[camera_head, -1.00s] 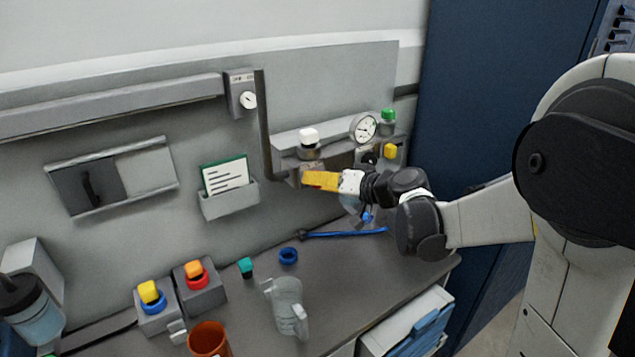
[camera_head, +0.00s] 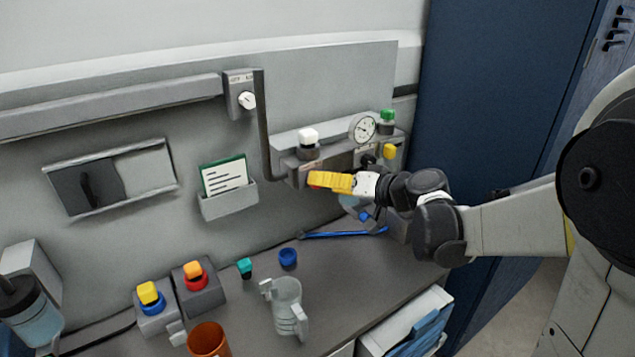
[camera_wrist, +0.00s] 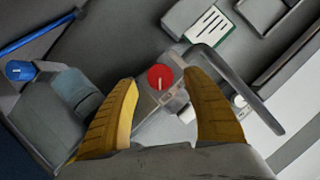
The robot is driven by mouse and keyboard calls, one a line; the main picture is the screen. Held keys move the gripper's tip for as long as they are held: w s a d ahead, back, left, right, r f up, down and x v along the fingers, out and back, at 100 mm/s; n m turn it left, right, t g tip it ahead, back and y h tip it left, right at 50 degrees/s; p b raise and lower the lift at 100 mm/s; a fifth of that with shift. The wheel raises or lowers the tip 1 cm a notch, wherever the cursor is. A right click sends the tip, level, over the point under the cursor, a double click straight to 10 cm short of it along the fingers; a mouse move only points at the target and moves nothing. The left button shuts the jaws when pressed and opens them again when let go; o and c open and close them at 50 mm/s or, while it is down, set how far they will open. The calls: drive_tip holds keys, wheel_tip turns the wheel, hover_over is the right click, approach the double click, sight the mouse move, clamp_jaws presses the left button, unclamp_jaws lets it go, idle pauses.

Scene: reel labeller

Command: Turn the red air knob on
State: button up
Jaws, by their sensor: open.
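The red knob (camera_wrist: 160,77), round with a pale pointer line, shows between my fingers in the wrist view, slightly beyond the fingertips. In the head view my gripper's yellow fingers mostly hide it; only a sliver of red shows by the tips. My gripper (camera_head: 318,180) is in front of the air panel (camera_head: 290,167), and it also shows in the wrist view (camera_wrist: 159,82). It is open, with one finger on each side of the knob in the picture and nothing held. Whether the fingers touch the knob cannot be told.
A pressure gauge (camera_head: 362,128), a white-capped part (camera_head: 308,138), a green-capped part (camera_head: 387,117) and a yellow button (camera_head: 389,151) are close around. A vertical dark bar (camera_head: 264,125) stands left. A clear jug (camera_head: 287,305) and an orange cup (camera_head: 208,340) stand on the bench below.

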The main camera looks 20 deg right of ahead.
drive_tip(key=v, duration=0.8)
drive_tip(key=shift+r, duration=0.1)
drive_tip(key=s+a+f+g+h+b, duration=0.25)
drive_tip(key=s+a+f, duration=0.2)
drive_tip(key=s, duration=0.25)
drive_tip(key=s+a+f+g+h+b, duration=0.1)
drive_tip(key=s+a+f+g+h, duration=0.1)
drive_tip(key=s+a+f+g, duration=0.25)
drive_tip(key=s+d+f+n+t+h+b, duration=0.1)
drive_tip(key=s+d+f+h, duration=0.2)
drive_tip(key=s, duration=0.5)
drive_tip(key=shift+s+f+t, duration=0.3)
drive_tip(key=shift+f+t, duration=0.1)
drive_tip(key=shift+f, duration=0.15)
